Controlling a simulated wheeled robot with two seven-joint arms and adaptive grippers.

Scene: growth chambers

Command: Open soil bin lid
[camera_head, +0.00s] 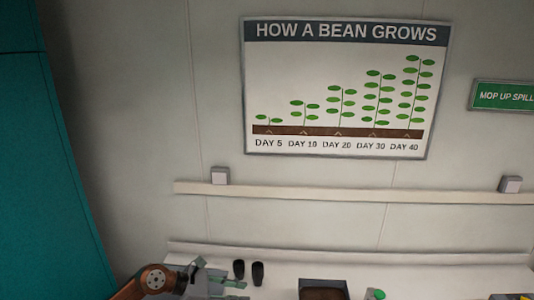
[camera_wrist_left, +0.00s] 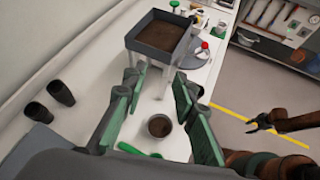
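My left gripper (camera_head: 222,280) is over the counter at the lower left of the head view. In the left wrist view its green fingers (camera_wrist_left: 158,82) are spread wide with nothing between them. A small dark pot of soil (camera_wrist_left: 160,126) shows below, between the fingers. A grey square bin (camera_wrist_left: 131,42) with brown soil showing stands beyond the fingertips, apart from them; it also shows at the head view's bottom edge (camera_head: 322,283). I cannot make out a separate lid for certain. My right gripper (camera_wrist_left: 256,123) is at the right of the left wrist view, jaws apart and empty.
Two black cups (camera_head: 248,272) stand on the white counter (camera_head: 285,268) beside my left gripper. A green-topped bottle (camera_head: 375,294) is right of the bin. A grey disc (camera_wrist_left: 195,56) lies by the bin. A teal cabinet (camera_head: 45,190) stands at the left.

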